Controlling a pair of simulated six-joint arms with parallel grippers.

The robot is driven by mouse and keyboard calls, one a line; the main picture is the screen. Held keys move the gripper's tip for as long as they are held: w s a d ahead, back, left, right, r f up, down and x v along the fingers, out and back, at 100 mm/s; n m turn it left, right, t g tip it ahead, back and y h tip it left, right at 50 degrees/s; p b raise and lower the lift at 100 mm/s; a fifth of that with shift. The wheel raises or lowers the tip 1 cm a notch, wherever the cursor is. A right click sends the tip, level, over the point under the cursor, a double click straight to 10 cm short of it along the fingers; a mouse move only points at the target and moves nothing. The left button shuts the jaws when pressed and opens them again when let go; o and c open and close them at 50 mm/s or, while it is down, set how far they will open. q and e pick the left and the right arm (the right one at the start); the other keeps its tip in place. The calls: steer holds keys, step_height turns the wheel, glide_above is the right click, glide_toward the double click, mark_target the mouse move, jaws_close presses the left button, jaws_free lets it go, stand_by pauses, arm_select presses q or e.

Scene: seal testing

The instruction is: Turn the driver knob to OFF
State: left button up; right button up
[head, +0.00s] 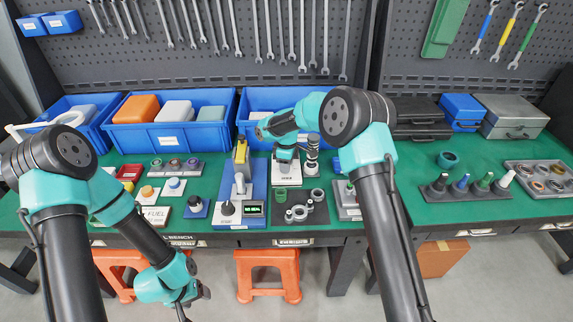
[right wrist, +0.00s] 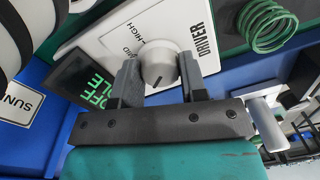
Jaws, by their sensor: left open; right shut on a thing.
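The driver box (right wrist: 95,40) is a white-faced box marked DRIVER, with HIGH and MID printed beside its knob. The knob (right wrist: 157,60) is light grey and round, with a dark pointer line toward the bottom of the right wrist view. My right gripper (right wrist: 160,80) is shut on the knob, one finger on each side; the left finger hides part of the scale. In the head view my right gripper (head: 285,153) is over the box (head: 287,178) and hides the knob. My left gripper (head: 190,300) is open and empty, hanging low before the bench.
A dark display (right wrist: 88,92) with green text ending in OFF and LE adjoins the box. A green spring (right wrist: 265,22) lies nearby. In the head view a blue-based tester (head: 258,190) stands left of the box, and a grey tray (head: 318,212) with rings lies in front.

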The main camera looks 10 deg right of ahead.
steer(key=o, duration=0.9)
steer(key=shift+r, duration=0.15)
steer(key=r, duration=1.7)
steer(key=shift+w+d+r, duration=0.1)
steer(key=shift+w+d, duration=0.05)
steer(key=shift+w, duration=0.2)
